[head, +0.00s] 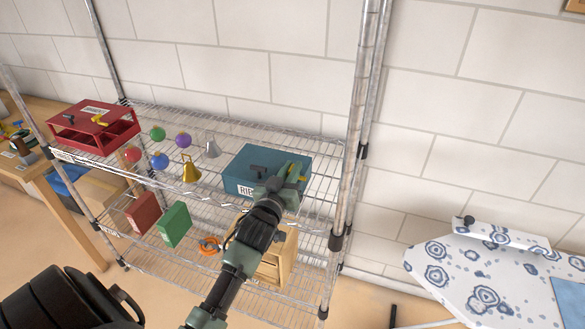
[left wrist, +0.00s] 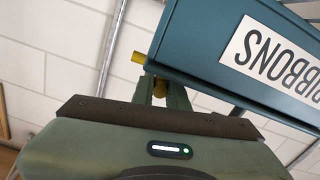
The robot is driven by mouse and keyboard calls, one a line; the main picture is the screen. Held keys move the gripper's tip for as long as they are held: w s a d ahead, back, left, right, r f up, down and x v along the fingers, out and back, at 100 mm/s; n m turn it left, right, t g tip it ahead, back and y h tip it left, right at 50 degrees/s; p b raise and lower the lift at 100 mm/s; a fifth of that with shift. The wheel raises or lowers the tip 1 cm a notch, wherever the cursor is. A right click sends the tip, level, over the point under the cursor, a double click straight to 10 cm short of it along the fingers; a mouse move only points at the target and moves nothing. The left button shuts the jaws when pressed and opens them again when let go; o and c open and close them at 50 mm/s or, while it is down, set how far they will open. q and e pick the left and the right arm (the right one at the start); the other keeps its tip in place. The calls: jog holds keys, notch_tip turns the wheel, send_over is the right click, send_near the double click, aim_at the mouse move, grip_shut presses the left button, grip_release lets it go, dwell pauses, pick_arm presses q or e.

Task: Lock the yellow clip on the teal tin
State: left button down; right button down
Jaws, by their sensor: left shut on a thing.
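The teal tin (head: 240,165) stands on the upper wire shelf, with a white label on its front. The label reads RIBBONS and shows upside down in the left wrist view (left wrist: 275,55). Whether the clip is locked cannot be told. My right gripper is in neither view.
Left on this shelf are a red box (head: 75,138) with clips, several coloured balls, a gold bell (head: 190,172) and a silver bell (head: 212,147). A metal post (head: 352,150) rises just right of the tin. Red and green boxes (head: 174,225) stand below.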

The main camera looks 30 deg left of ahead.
pick_arm(q)
jog(key=c, duration=1.4)
grip_release()
jog(key=shift+s, duration=0.1)
jog(key=b+v, duration=0.1)
jog(key=v, duration=0.6)
jog(key=shift+s+b, duration=0.3)
jog(key=shift+b, duration=0.05)
jog(key=shift+f, duration=0.1)
